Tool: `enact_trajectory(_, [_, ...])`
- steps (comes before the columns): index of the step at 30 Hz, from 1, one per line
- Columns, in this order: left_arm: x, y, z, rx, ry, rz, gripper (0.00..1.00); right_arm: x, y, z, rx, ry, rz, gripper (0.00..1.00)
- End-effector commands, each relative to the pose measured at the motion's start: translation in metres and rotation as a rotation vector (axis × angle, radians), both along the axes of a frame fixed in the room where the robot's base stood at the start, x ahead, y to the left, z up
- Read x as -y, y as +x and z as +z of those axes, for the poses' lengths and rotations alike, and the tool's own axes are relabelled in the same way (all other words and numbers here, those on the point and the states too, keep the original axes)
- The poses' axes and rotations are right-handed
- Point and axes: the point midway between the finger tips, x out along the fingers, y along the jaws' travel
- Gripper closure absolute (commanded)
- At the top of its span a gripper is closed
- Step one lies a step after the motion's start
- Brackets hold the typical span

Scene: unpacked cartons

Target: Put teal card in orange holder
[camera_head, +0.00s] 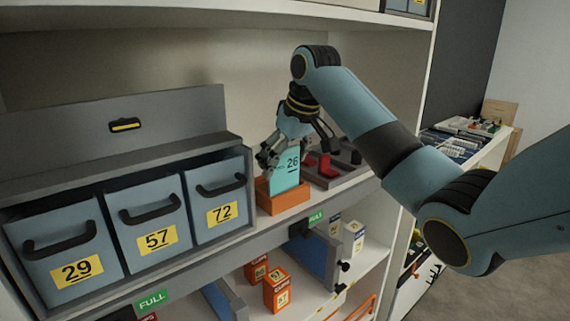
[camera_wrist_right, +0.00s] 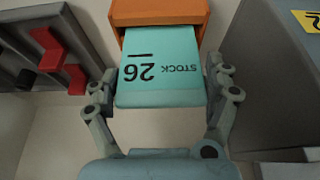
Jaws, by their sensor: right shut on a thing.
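The teal card (camera_head: 287,174), marked 26, stands upright at the orange holder (camera_head: 283,201) on the shelf. In the right wrist view the teal card (camera_wrist_right: 160,62) reads STOCK 26, and its far end meets the orange holder (camera_wrist_right: 160,12). I cannot tell how deep the card sits in the slot. My right gripper (camera_head: 296,150) is shut on the card near its upper end; its fingers also show in the right wrist view (camera_wrist_right: 160,95), one on each side of the card. My left gripper is not in view.
A grey cabinet with blue drawers (camera_head: 156,240), numbered 29, 57 and 72, stands left of the holder. A grey tray with red parts (camera_head: 328,167) is close on the right. Orange boxes (camera_head: 277,289) stand on the shelf below.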

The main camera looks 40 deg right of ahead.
Motion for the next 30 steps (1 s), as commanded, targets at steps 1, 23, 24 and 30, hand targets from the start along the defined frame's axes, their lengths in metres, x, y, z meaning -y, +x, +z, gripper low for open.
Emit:
enact_trajectory(1, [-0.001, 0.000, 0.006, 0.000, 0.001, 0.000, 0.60, 0.000, -0.001, -0.006, -0.005, 0.001, -0.001, 0.46])
enact_trajectory(23, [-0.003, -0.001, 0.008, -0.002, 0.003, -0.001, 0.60, 0.000, 0.000, -0.021, 0.000, 0.000, -0.001, 0.00])
enact_trajectory(24, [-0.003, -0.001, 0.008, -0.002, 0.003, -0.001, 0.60, 0.001, 0.000, -0.020, 0.001, 0.000, -0.001, 0.00])
enact_trajectory(30, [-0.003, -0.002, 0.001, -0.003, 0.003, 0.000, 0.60, 0.001, -0.008, -0.002, 0.004, -0.001, 0.001, 0.00])
